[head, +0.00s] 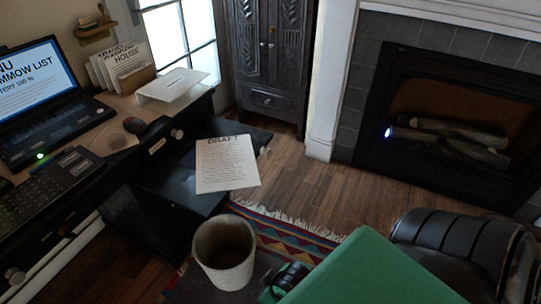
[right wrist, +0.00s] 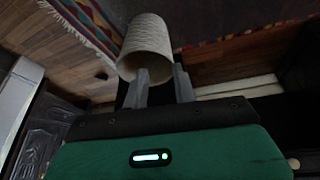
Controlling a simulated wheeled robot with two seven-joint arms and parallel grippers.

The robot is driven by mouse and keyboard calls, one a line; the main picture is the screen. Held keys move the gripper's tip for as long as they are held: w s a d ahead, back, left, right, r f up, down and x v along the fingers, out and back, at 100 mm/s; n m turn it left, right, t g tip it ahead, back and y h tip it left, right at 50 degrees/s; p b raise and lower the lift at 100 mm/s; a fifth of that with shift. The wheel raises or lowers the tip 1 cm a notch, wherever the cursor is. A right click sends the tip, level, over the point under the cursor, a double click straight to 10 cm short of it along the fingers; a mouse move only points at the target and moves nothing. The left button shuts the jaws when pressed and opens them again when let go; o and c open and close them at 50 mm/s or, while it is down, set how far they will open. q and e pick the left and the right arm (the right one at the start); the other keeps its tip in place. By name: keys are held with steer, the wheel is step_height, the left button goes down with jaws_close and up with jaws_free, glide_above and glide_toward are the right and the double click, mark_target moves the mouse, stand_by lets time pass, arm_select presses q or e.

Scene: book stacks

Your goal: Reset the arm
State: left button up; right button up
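My right arm's green gripper housing (head: 365,270) fills the lower middle of the head view. In the right wrist view, my right gripper (right wrist: 161,82) has its two grey fingers apart. A pale ribbed bin (right wrist: 147,42) is close at the fingertips. One finger overlaps its mouth and the other lies just outside its wall; I see no clear grip on the wall. The bin also shows in the head view (head: 223,258), open side up, left of the green housing. My left gripper is not in view.
A desk with a laptop (head: 38,95) is at the left. A sheet headed DRAFT (head: 226,163) lies by the dark drawers. A patterned rug (head: 290,236) is below. A black padded seat (head: 450,243) stands right. Wood floor (head: 320,190) is clear before the fireplace (head: 450,125).

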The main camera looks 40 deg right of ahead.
steer(key=shift+s+a+r+g+y, duration=0.15)
steer(key=shift+s+a+g, duration=0.1)
steer(key=shift+s+a, duration=0.25)
steer(key=shift+s+a+r+g+y, duration=0.15)
steer(key=shift+s+a+g, duration=0.1)
steer(key=shift+s+a, duration=0.25)
steer(key=shift+d, duration=0.1)
